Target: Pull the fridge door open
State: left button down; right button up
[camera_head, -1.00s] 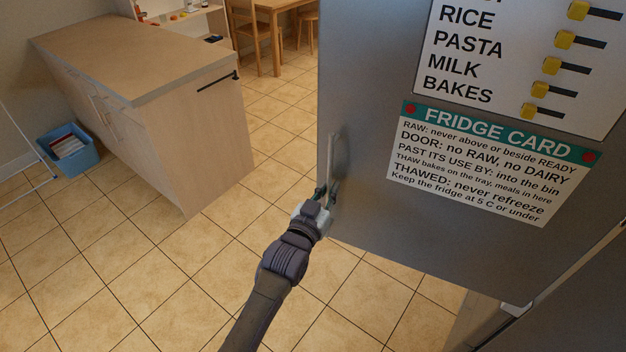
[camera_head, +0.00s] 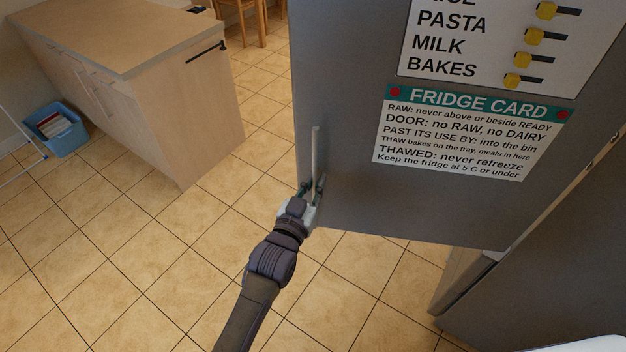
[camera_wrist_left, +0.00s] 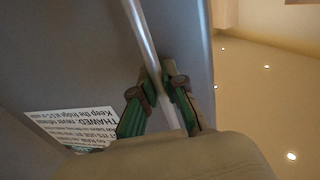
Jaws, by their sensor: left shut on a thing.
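The grey fridge door (camera_head: 345,185) stands swung out from the fridge body (camera_head: 540,270), with a gap between them at the lower right. Its upright bar handle (camera_head: 316,155) is near the door's left edge. My left gripper (camera_head: 312,188) is shut on the lower part of this handle. In the left wrist view the green-padded fingers (camera_wrist_left: 160,105) sit on both sides of the handle (camera_wrist_left: 145,45). The fridge's inside is hidden from this view. My right gripper is not in view.
The door carries a fridge card (camera_head: 450,130) and a list board (camera_head: 480,50) with yellow sliders. A wooden counter (camera_head: 120,35) stands at the left, with a blue bin (camera_head: 58,135) beside it. The tiled floor (camera_head: 170,255) between is clear.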

pick_arm(q)
jog(key=c, duration=1.5)
grip_release()
jog(key=shift+a, duration=0.1)
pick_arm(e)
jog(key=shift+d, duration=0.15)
pick_arm(q)
jog(key=v, duration=1.2)
